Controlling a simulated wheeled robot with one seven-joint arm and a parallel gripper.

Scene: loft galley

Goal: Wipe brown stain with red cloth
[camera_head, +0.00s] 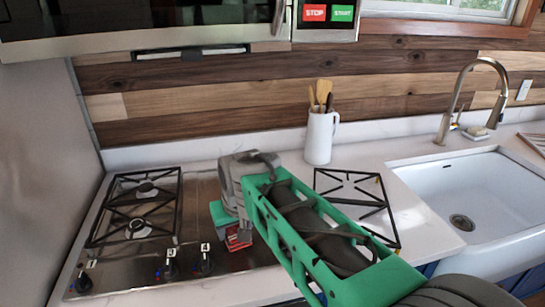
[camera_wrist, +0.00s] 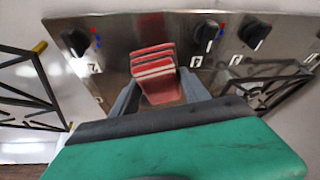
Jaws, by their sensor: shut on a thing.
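I cannot clearly make out the brown stain in either view; my gripper and the cloth hide part of the cooktop.
Left burner grates (camera_head: 135,215) and black knobs (camera_head: 170,270) stand beside my gripper. A right grate (camera_head: 355,195) lies past my arm. A white utensil jug (camera_head: 319,138) stands at the back, with a white sink (camera_head: 465,195) at right. A microwave (camera_head: 150,25) hangs above.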

